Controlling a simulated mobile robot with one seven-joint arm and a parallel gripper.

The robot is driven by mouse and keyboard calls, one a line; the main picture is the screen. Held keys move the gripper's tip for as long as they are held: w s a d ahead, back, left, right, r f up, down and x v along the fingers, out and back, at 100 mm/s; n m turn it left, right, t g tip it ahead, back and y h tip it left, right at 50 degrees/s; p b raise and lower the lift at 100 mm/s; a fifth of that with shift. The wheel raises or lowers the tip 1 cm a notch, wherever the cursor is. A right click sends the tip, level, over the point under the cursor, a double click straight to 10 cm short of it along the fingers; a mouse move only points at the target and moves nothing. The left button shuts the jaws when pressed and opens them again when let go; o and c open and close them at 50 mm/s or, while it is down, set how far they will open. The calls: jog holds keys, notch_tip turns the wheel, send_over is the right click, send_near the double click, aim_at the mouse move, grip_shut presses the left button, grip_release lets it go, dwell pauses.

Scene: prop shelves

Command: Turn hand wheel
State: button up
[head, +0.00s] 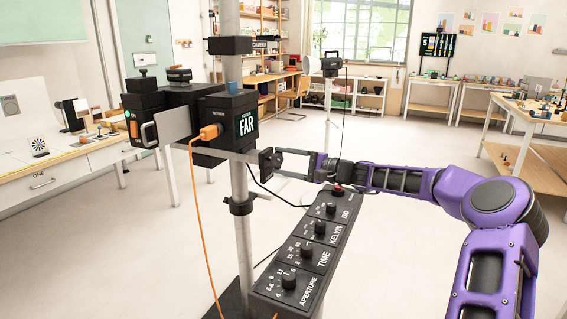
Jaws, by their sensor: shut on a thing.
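A dark, lobed knob that looks like the hand wheel (268,162) sits at the right end of a flat grey bar (232,155) beside the black camera rig. My gripper (279,163) reaches in from the right with its fingers at this wheel. It is shut on the wheel, and the fingers partly hide its right side. The black camera body (212,118) is mounted by a grey upright post (241,225) and has a label reading FAR.
A black control panel (312,245) with several dials stands below my arm. An orange cable (200,215) hangs from the camera body. A white desk (75,160) stands at left and a workbench (535,115) at right. The floor between is mostly open.

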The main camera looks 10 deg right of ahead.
jog(key=shift+n, duration=0.3)
jog(key=o, duration=1.4)
jog(key=shift+c, duration=0.2)
jog(key=p+v, duration=0.1)
jog(key=v, duration=1.6)
jog(key=shift+s+d, duration=0.15)
jog(key=shift+d, duration=0.05)
